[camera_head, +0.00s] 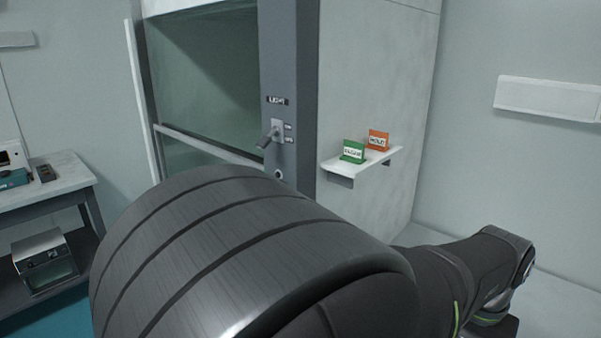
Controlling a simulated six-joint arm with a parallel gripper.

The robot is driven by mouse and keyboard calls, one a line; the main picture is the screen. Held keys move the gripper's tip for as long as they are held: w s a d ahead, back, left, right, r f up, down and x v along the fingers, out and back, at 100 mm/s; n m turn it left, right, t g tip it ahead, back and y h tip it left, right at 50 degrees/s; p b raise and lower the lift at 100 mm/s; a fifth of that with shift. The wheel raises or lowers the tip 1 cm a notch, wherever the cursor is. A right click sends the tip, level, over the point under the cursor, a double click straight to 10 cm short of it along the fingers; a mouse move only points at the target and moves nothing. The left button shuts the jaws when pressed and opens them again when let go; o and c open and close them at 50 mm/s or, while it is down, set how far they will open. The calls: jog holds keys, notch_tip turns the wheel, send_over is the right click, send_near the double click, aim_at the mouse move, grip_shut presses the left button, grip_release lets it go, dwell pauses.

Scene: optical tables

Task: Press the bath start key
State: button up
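I cannot make out a bath or a start key in the head view; my own arm covers the lower middle of the picture and hides what lies behind it. A teal-fronted device (14,179) is cut off at the left edge on a grey table (62,181), and I cannot tell what it is. My gripper is not in view; only large dark links of my arm show.
A fume hood (200,80) with a glass sash stands at the back. Its grey post carries a switch lever (268,137) labelled LIGHT. A small shelf (345,168) holds a green sign (353,151) and an orange sign (377,140). A box device (45,262) sits under the table.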

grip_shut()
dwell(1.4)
